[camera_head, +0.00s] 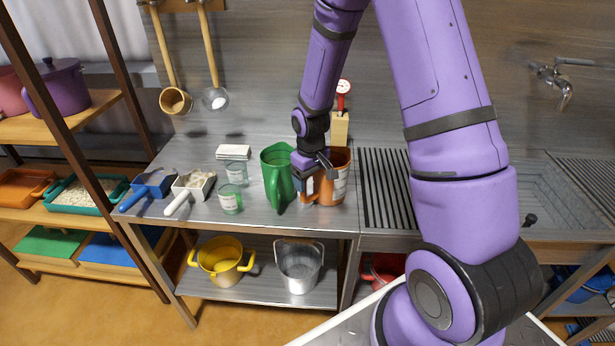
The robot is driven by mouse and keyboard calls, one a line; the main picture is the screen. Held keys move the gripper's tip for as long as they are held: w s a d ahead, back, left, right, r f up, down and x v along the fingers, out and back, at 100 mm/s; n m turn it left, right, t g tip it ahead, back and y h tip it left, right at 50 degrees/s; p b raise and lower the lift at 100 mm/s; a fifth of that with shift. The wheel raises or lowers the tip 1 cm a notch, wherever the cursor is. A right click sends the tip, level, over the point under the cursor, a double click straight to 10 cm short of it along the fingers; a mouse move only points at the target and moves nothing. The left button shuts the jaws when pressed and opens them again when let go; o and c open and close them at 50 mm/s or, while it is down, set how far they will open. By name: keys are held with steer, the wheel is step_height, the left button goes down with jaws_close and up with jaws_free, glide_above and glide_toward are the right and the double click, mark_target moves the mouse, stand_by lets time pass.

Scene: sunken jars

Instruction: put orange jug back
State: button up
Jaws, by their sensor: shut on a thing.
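The orange jug (336,186) stands upright on, or just over, the steel counter, left of the slatted drainboard; I cannot tell whether its base touches. It has a pale label on its right side. My gripper (309,178) is shut on the jug at its left side, where the handle is. The gripper and wrist hide part of the jug's rim and handle. A green jug (277,172) stands close by on the left, with little gap to the gripper.
Two labelled glasses (231,199), a white scoop (190,190) and a blue scoop (153,184) lie left on the counter. A wooden block (339,130) stands behind the orange jug. The drainboard (386,188) at right is clear. A yellow pot (222,257) and steel bucket (299,266) sit below.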

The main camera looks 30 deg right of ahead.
steer(key=o, duration=1.4)
step_height(320, 180, up, 13)
steer(key=s+a+r+m+t, duration=0.1)
steer(key=s+r, duration=0.4)
steer(key=r, duration=0.2)
steer(key=s+a+r+t, duration=0.1)
steer(key=s+r+t, duration=0.1)
steer(key=s+r, duration=0.45)
steer(key=shift+s+a+r+m+t, duration=0.2)
steer(key=shift+s+a+r+t, duration=0.15)
steer(key=shift+s+r, duration=1.55)
steer(key=shift+s+a+r+m+t, duration=0.3)
steer(key=shift+s+r, duration=0.6)
steer(key=shift+s, duration=2)
steer(key=shift+s+a+r+m+t, duration=0.1)
steer(key=shift+s+a+r+t, duration=0.3)
steer(key=shift+s+r, duration=1.5)
steer(key=shift+s+d+f, duration=0.1)
steer(key=shift+s+f, duration=0.4)
